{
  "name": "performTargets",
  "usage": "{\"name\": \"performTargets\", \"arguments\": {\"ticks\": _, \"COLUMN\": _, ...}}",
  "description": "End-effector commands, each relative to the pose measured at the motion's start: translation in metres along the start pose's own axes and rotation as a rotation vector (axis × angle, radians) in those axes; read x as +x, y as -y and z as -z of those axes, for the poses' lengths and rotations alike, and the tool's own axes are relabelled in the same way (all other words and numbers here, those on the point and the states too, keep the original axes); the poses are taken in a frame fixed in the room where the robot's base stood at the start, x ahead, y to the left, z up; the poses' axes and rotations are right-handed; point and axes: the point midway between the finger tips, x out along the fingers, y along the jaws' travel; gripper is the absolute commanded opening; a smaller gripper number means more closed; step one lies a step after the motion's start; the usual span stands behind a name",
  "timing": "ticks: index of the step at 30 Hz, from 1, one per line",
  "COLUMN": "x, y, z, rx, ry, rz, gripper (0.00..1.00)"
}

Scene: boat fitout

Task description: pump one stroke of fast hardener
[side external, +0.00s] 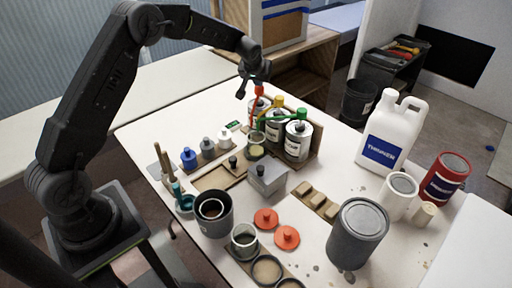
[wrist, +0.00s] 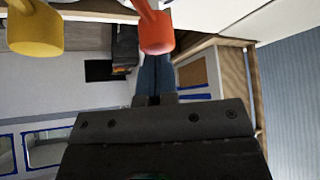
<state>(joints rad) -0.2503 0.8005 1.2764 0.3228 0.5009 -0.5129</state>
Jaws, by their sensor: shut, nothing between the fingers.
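Several cans with coloured pump heads stand together at the back of the table in the side view. They have a red pump head (side external: 259,91), a yellow pump head (side external: 278,102) and a green pump head (side external: 301,115). The labels are too small to tell which can is the fast hardener. My gripper (side external: 254,84) is shut and empty, right at the red pump head. In the wrist view the red head (wrist: 157,34) is just beyond the fingertips (wrist: 155,62), and the yellow head (wrist: 36,32) is to the left. I cannot tell whether the fingers touch the red head.
A small cup (side external: 256,140) stands in front of the cans. Small bottles (side external: 189,157) are to the left, and a grey block (side external: 267,179) sits nearer. A white jug (side external: 392,135), red tin (side external: 446,177) and large grey can (side external: 357,232) stand to the right.

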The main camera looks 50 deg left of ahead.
Motion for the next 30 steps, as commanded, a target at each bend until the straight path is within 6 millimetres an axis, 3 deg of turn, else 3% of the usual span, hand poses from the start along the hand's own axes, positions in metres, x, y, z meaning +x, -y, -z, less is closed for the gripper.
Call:
{"name": "performTargets", "arguments": {"ticks": 20, "x": 0.021, "y": 0.001, "z": -0.017, "rx": 0.001, "ry": 0.009, "rz": 0.002, "gripper": 0.0}}
{"name": "performTargets", "arguments": {"ticks": 30, "x": 0.019, "y": 0.001, "z": -0.015, "rx": 0.001, "ry": 0.009, "rz": 0.003, "gripper": 0.0}}
